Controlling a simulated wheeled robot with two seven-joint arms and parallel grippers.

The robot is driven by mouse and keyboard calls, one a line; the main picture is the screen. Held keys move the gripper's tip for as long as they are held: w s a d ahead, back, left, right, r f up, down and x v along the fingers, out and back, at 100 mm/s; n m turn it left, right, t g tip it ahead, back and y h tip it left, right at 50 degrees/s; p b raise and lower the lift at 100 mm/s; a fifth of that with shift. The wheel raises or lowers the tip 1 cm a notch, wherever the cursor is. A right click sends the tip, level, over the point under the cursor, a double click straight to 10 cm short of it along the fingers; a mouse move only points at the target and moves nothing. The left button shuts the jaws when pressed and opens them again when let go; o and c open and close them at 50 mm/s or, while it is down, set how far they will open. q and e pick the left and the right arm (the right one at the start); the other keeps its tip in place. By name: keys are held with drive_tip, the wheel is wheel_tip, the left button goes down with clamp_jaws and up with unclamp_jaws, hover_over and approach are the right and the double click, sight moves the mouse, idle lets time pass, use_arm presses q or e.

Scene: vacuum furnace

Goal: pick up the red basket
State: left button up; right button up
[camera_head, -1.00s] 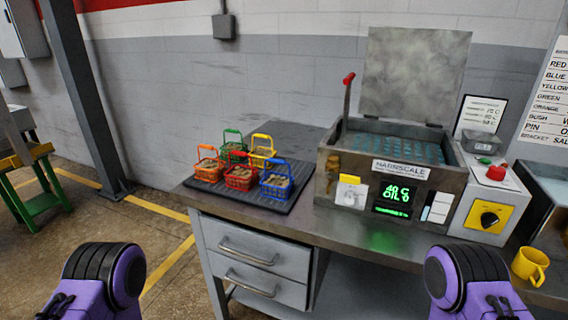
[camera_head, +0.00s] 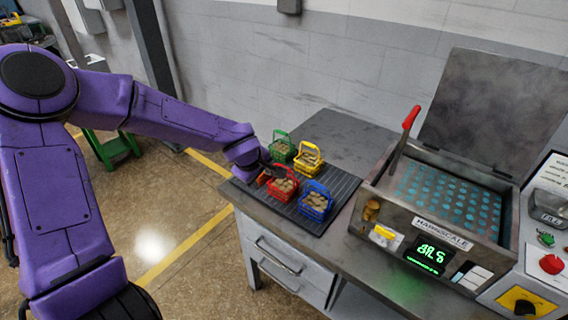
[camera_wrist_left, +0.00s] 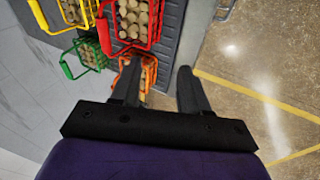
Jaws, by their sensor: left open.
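The red basket (camera_head: 281,187), filled with small tan pieces, stands on a dark ribbed mat (camera_head: 338,204) on the bench. It also shows at the top of the left wrist view (camera_wrist_left: 135,30). My left gripper (camera_head: 264,170) is just left of it in the head view, over the mat's left side. In the left wrist view its two fingers (camera_wrist_left: 160,86) are apart, with nothing held between them. An orange basket (camera_wrist_left: 149,76) lies partly behind one finger, and my gripper mostly hides it in the head view. My right gripper is out of view.
Green (camera_head: 282,150), yellow (camera_head: 309,158) and blue (camera_head: 316,203) baskets crowd around the red one. Bare bench top lies behind the mat.

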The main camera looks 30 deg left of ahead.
use_arm(q)
drive_tip(key=w+r+t+h, duration=0.2)
drive_tip(key=w+r, duration=0.1)
drive_tip(key=r, duration=0.4)
drive_tip(key=b+x, duration=0.1)
drive_tip(key=x, duration=0.9)
drive_tip(key=shift+w+d+f, duration=0.15)
drive_tip(key=shift+d+f, duration=0.05)
drive_tip(key=shift+f, duration=0.1)
drive_tip(key=shift+w+f, duration=0.1)
drive_tip(key=shift+w, duration=0.05)
clamp_jaws()
